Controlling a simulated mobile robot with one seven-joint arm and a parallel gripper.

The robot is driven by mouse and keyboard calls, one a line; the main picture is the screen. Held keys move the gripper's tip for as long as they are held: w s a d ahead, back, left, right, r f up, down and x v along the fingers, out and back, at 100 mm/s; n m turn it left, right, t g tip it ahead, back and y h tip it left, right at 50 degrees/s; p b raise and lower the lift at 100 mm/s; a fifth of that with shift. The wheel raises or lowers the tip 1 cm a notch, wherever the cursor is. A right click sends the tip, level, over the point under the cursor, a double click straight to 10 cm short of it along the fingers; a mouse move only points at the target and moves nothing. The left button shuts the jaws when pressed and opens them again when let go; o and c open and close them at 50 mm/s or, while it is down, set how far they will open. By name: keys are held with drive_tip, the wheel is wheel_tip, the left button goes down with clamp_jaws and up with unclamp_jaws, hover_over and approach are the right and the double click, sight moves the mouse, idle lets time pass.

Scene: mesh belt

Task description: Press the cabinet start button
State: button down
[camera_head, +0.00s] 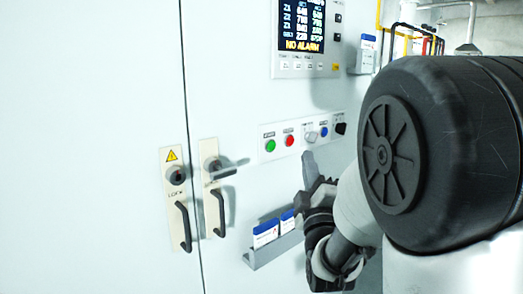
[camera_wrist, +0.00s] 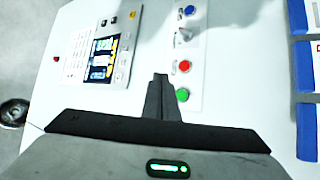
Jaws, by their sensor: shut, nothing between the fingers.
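The cabinet (camera_head: 90,150) is pale, with a white button strip (camera_head: 300,151). The green button (camera_head: 270,146) is at the strip's left end, with the red button (camera_head: 289,140) to its right. Their labels are too small to read. In the wrist view the green button (camera_wrist: 182,94) lies just right of my fingertips and the red button (camera_wrist: 184,67) above it. My gripper (camera_head: 308,158) is shut and empty, its tips below the strip, right of the green button in the head view. It also shows in the wrist view (camera_wrist: 160,78). I cannot tell whether it touches the cabinet.
A silver selector (camera_head: 311,136), a blue button (camera_head: 324,131) and a black knob (camera_head: 341,128) continue the strip. A display (camera_head: 302,25) is above. Door handles (camera_head: 183,226) and a lever (camera_head: 228,169) stick out at left. A holder with booklets (camera_head: 268,257) is below.

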sight(271, 146)
drive_tip(key=shift+s+r, duration=0.1)
drive_tip(key=shift+s, duration=0.05)
drive_tip(key=w+a, duration=0.5)
drive_tip(key=w, duration=0.2)
drive_tip(key=shift+w+p, duration=0.15)
drive_tip(key=shift+p, duration=0.3)
drive_tip(key=shift+w+a, duration=0.1)
drive_tip(key=shift+a, duration=0.1)
idle(1.8)
drive_tip(key=shift+w+a+b, duration=0.15)
drive_tip(key=shift+w+b, duration=0.05)
drive_tip(key=shift+b, duration=0.2)
drive_tip(key=shift+w+a+b, duration=0.3)
drive_tip(key=shift+w, duration=0.1)
idle(0.7)
drive_tip(key=shift+s, duration=0.1)
drive_tip(key=shift+s+d+b, duration=0.5)
drive_tip(key=shift+s, duration=0.15)
